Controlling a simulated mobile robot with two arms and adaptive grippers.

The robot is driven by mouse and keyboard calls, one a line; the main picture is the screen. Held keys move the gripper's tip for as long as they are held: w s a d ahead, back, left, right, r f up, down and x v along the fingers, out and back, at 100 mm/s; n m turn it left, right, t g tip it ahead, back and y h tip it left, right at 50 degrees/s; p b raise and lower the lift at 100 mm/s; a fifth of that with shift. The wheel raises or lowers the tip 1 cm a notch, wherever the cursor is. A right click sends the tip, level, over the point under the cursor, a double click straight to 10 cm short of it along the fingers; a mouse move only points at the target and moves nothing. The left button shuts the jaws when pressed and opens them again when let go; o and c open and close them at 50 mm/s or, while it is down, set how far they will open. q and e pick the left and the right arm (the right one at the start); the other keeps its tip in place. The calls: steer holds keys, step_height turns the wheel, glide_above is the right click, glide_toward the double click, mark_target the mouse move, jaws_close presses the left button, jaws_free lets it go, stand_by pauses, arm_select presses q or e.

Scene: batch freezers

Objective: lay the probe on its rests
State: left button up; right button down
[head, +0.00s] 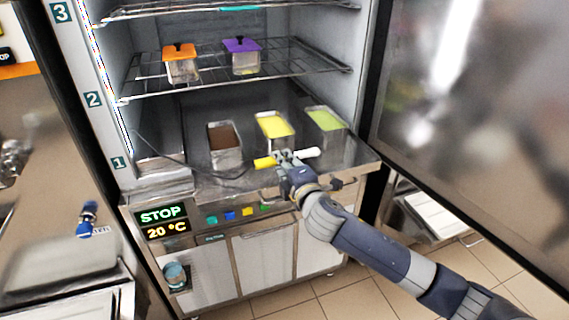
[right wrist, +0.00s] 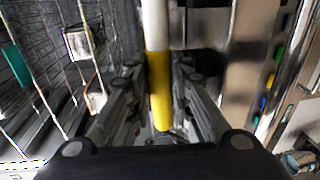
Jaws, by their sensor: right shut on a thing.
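The probe is a thin rod with a yellow part (head: 265,163) and a white part (head: 308,153). My right gripper (head: 285,160) is shut on it, above the front edge of the freezer's bottom shelf. In the right wrist view the yellow part (right wrist: 160,85) lies between the fingers and the white part (right wrist: 155,22) extends beyond them. A dark cable runs left from the probe's yellow end. Small metal brackets, possibly the rests, show on the front edge, one left (head: 266,195) and one right (head: 337,184) of my wrist. My left gripper is not in view.
Brown (head: 224,155), yellow (head: 274,138) and green (head: 325,128) filled tubs stand just behind the probe. Orange-lidded (head: 180,65) and purple-lidded (head: 242,56) containers sit on the rack above. The open door (head: 470,120) bounds the right side. A STOP display (head: 162,214) is at front left.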

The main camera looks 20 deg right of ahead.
steer(key=f, duration=0.4)
steer(key=shift+s+g, duration=0.35)
steer(key=shift+g, duration=0.05)
steer(key=c, duration=1.4)
jaws_free()
steer(key=shift+o, duration=0.2)
steer(key=shift+s+r, duration=0.1)
steer(key=shift+s, duration=0.4)
steer(key=s+r, duration=0.4)
steer(key=s, duration=0.6)
steer(key=shift+d+r+t, duration=0.2)
steer(key=shift+r+t, duration=0.05)
steer(key=shift+t, duration=0.05)
steer(key=shift+s, duration=0.1)
